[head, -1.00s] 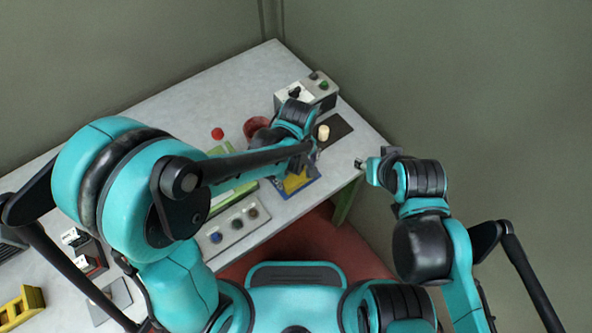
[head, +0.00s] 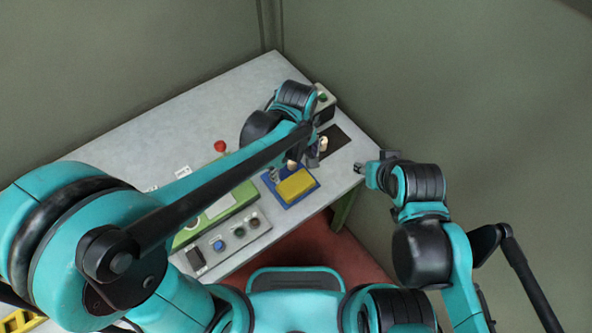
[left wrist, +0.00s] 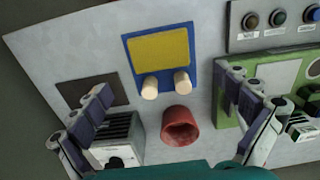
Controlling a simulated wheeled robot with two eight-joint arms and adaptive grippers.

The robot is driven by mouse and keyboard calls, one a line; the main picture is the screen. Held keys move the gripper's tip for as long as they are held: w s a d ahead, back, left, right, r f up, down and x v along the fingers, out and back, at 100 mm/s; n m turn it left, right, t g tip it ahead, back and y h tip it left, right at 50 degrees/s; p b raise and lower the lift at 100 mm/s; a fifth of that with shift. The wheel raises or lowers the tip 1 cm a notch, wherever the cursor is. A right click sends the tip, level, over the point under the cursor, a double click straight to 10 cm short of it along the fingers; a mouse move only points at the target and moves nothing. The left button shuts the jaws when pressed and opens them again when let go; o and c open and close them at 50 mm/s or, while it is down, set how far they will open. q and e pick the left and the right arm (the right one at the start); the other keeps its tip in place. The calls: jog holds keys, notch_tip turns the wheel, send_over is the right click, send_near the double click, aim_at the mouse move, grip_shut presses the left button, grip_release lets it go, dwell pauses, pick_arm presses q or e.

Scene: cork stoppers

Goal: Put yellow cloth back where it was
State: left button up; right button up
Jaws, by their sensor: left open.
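The yellow cloth (head: 297,185) lies flat on a blue mat or tray (head: 283,203) near the table's right front edge. In the left wrist view the cloth (left wrist: 160,48) lies within the blue border (left wrist: 129,62). Two pale cork stoppers (left wrist: 150,88) (left wrist: 182,82) show at the blue edge on the gripper's side. My left gripper (left wrist: 165,108) is open and empty above the table, its fingers spread to both sides of the corks, apart from the cloth. My right gripper (head: 360,168) is off the table's right edge; its opening is too small to tell.
A red cup (left wrist: 180,126) stands close to the corks. A dark mat (left wrist: 72,93) and a grey box (left wrist: 118,138) lie left in the wrist view. A green board (head: 238,198) and a button panel (head: 225,240) lie left of the cloth.

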pick_arm(q)
jog(key=s+a+r+m+t, duration=0.2)
jog(key=a+r+m+t, duration=0.1)
jog(key=a, duration=0.6)
jog(key=s+a+r+m+t, duration=0.3)
jog(key=a+r+m+t, duration=0.1)
jog(key=a, duration=0.5)
jog(key=shift+r+m, duration=0.3)
jog(key=shift+r, duration=0.35)
